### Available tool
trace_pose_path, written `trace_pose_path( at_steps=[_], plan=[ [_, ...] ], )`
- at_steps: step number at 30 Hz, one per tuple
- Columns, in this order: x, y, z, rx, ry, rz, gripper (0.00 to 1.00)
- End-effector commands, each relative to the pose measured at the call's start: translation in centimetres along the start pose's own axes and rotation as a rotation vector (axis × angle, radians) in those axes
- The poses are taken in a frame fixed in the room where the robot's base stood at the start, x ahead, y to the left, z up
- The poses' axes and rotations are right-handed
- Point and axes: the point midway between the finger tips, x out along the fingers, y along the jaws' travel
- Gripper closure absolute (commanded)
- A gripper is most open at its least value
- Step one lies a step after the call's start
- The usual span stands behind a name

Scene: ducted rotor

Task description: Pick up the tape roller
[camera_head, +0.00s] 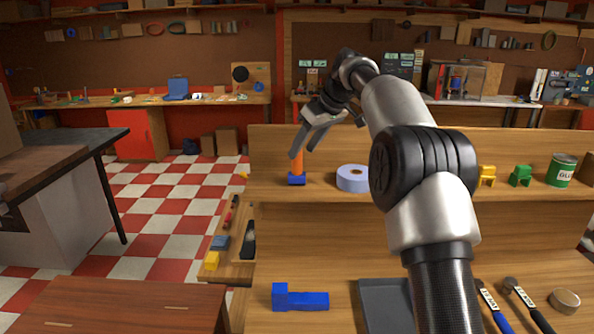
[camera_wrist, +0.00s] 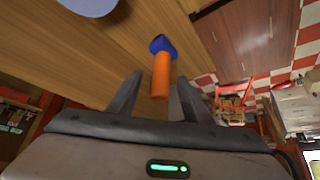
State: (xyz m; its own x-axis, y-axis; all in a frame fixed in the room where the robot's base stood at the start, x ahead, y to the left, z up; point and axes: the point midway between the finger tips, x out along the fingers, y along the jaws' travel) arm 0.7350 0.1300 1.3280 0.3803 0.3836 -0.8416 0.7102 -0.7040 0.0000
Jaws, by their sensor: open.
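The tape roller, as I take it, is an upright piece with an orange handle (camera_head: 298,163) and a blue base (camera_head: 296,180), standing on the raised wooden shelf. In the wrist view its orange handle (camera_wrist: 161,75) points toward my gripper, with the blue base (camera_wrist: 161,44) beyond. My gripper (camera_head: 302,153) is open and tilted downward at the top of the handle. In the wrist view the fingers (camera_wrist: 159,78) appear on either side of the handle's near end. I see no clear contact; the handle's top is partly hidden by the fingers in the head view.
A lavender tape roll (camera_head: 353,178) stands close to the right on the shelf. Yellow (camera_head: 487,175) and green (camera_head: 521,176) pieces and a green can (camera_head: 562,170) are farther right. A blue block-like tool (camera_head: 300,298) and a dark tray (camera_head: 386,305) lie on the lower bench.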

Motion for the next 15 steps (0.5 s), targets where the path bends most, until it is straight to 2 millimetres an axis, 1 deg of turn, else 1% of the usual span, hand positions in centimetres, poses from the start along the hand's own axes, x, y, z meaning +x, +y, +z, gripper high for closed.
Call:
trace_pose_path(
  at_steps=[5,8,12,15],
  plan=[
    [0.9,-0.1,0.1,0.001,-0.001,-0.001,0.55],
    [2.1,-0.2,0.2,0.001,-0.003,-0.002,0.55],
    [4.2,-0.3,0.2,0.0,-0.003,-0.002,0.55],
    [5.3,-0.2,0.2,0.001,-0.001,0.0,0.55]
  ],
)
